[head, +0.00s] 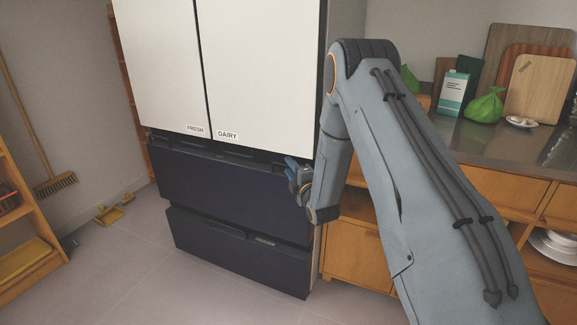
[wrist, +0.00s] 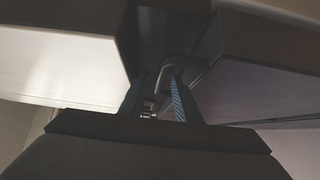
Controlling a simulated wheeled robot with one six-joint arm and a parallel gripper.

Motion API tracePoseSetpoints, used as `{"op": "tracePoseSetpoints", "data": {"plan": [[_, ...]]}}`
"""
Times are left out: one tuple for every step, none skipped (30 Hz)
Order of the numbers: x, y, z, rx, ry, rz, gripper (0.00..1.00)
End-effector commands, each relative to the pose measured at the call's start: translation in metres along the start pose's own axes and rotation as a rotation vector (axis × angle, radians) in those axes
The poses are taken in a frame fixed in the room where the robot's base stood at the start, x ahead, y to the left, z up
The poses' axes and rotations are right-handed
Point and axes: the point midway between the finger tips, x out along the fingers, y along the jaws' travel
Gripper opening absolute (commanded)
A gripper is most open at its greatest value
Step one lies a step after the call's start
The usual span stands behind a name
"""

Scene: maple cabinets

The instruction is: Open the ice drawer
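The ice drawer is probably the dark upper drawer (head: 225,187) of the fridge, below the white doors; I see no label on it. Its front looks close to flush with the fridge. My gripper (head: 291,166) is at the right end of this drawer's top edge, in the dark gap under the dairy door. In the wrist view, the two fingers (wrist: 162,98) stand apart and point into the gap. A grey bracket-like edge (wrist: 205,66) shows at the fingertips. I cannot tell whether the fingers touch it.
The white doors marked FRESH (head: 160,65) and DAIRY (head: 265,75) are shut above. A dark lower drawer (head: 235,250) with a small label sits below. Wooden cabinets (head: 355,252) and a counter stand to the right. The floor (head: 130,265) before the fridge is clear.

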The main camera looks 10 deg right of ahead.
Motion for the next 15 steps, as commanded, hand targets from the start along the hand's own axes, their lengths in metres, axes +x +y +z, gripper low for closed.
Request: {"op": "tracePoseSetpoints", "data": {"plan": [[0.006, -0.001, 0.000, 0.000, 0.000, -0.001, 0.30], [0.010, 0.000, 0.000, 0.000, 0.000, 0.000, 0.30], [0.013, -0.001, 0.000, 0.001, 0.000, -0.001, 0.30], [0.016, -0.001, 0.000, 0.001, 0.000, -0.001, 0.30], [0.018, -0.001, 0.000, 0.001, 0.000, -0.001, 0.30], [0.020, 0.000, 0.000, 0.001, 0.000, -0.001, 0.30], [0.021, 0.000, 0.000, 0.001, 0.000, -0.001, 0.30], [0.022, -0.001, -0.001, 0.001, 0.000, -0.002, 0.30], [0.022, -0.001, -0.001, 0.001, 0.000, -0.002, 0.30], [0.023, -0.001, -0.001, 0.001, 0.000, -0.002, 0.30], [0.023, -0.001, -0.001, 0.001, 0.000, -0.002, 0.30], [0.023, -0.001, -0.001, 0.001, 0.000, -0.002, 0.30], [0.023, -0.001, -0.001, 0.001, 0.000, -0.002, 0.30], [0.023, -0.001, -0.001, 0.001, 0.000, -0.002, 0.30], [0.023, -0.001, 0.000, 0.001, 0.000, -0.002, 0.30]]}}
